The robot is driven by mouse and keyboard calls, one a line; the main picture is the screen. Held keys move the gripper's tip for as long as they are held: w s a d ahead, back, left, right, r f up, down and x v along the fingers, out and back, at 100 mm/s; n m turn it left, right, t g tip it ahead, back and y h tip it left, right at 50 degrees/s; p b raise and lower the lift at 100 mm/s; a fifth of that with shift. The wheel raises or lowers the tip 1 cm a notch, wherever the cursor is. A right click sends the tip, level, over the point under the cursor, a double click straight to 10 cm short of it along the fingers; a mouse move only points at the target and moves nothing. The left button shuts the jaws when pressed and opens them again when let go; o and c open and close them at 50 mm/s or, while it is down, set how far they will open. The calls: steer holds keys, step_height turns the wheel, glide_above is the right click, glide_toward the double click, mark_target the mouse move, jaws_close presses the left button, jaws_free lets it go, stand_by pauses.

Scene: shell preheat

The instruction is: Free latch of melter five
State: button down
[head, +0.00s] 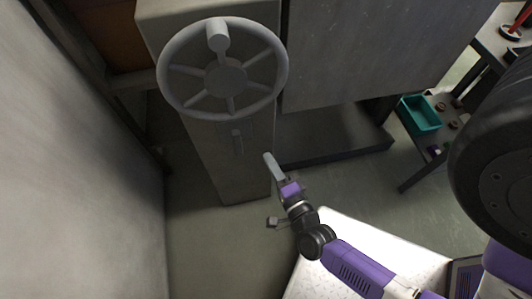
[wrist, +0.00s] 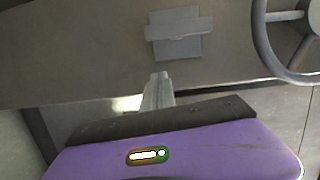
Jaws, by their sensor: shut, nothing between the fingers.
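The latch (head: 237,141) is a small grey bar on a square plate, on the front of a grey pedestal below the handwheel. In the head view the bar runs roughly up and down the pedestal. In the wrist view the latch bar (wrist: 178,29) lies across its plate (wrist: 180,49). My gripper (head: 268,157) is shut and empty, to the right of the latch and slightly lower in the head view. Its fingertips (wrist: 161,77) show just below the plate in the wrist view, seemingly apart from it. No melter number is readable.
A large spoked handwheel (head: 225,75) with a knob stands out above the latch; its rim (wrist: 263,40) is at the right in the wrist view. A grey wall (head: 75,190) closes the left side. A teal bin (head: 420,114) sits on a shelf at right. Floor in front is open.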

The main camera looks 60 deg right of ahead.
steer(key=v, duration=0.6)
stand_by(0.6)
steer(key=s+a+r+n+y+p, duration=0.2)
steer(key=a+r+n+y+p, duration=0.1)
steer(key=r+n, duration=0.5)
steer(key=s+a+r+n+y+p, duration=0.2)
steer(key=a+r+n+y+p, duration=0.2)
steer(key=r+n, duration=0.4)
steer(key=s+a+r+n+y+p, duration=0.2)
steer(key=a+r+n+y+p, duration=0.2)
steer(key=r+n, duration=0.4)
step_height(320, 180, up, 4)
steer(key=shift+r+n+t, duration=0.1)
steer(key=shift+n+t, duration=0.2)
steer(key=shift+t, duration=0.1)
